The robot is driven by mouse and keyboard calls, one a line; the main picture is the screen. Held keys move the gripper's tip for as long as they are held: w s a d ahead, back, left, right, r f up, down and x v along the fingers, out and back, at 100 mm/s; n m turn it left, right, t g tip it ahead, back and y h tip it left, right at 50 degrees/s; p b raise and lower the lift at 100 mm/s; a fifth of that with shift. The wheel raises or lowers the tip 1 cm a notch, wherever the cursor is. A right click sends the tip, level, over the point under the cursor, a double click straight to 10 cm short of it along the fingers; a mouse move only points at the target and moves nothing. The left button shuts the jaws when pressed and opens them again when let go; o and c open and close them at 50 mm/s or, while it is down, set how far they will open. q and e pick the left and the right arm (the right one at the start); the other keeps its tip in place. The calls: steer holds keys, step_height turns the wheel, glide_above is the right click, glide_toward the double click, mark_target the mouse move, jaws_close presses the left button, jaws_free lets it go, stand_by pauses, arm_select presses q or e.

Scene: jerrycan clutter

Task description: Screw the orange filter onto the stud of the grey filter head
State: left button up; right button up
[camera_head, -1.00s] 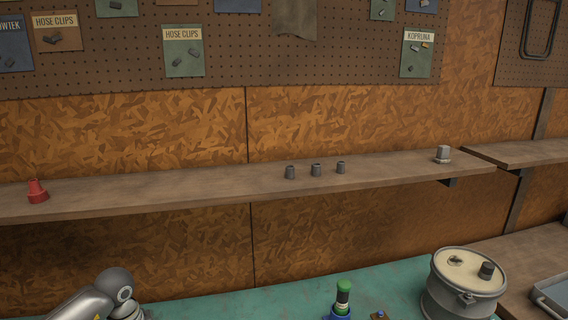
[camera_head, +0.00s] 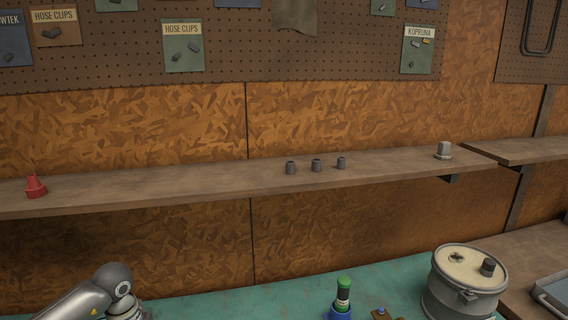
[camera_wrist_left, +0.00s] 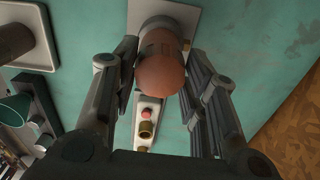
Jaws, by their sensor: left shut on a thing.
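In the left wrist view my left gripper (camera_wrist_left: 160,72) has its two dark fingers on either side of the orange filter (camera_wrist_left: 160,75). The filter is a dull orange cylinder with its rounded end towards the camera. Its body runs back towards a pale plate (camera_wrist_left: 192,20) at the top of the picture. In the head view only a grey link of my left arm shows at bottom left; neither gripper is in view there.
Below the filter lies a pale strip with a red button and brass fittings (camera_wrist_left: 147,125). The head view shows a green bottle (camera_head: 343,292), a grey drum (camera_head: 440,285) and a tray (camera_head: 552,292) on the right. A shelf (camera_head: 220,185) holds small grey caps and a red cone (camera_head: 36,188).

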arm_select(q)
steer(key=m+b, duration=0.1)
steer(key=m, duration=0.1)
steer(key=shift+m, duration=1.5)
steer(key=shift+m+b, duration=0.65)
steer(key=shift+m, duration=0.45)
steer(key=shift+m+b, duration=0.3)
steer(key=shift+m, duration=1.1)
steer(key=shift+f+m+b, duration=0.1)
steer(key=shift+m+b, duration=0.3)
steer(key=shift+m, duration=0.4)
steer(key=shift+m+b, duration=0.35)
steer(key=shift+m, duration=1.45)
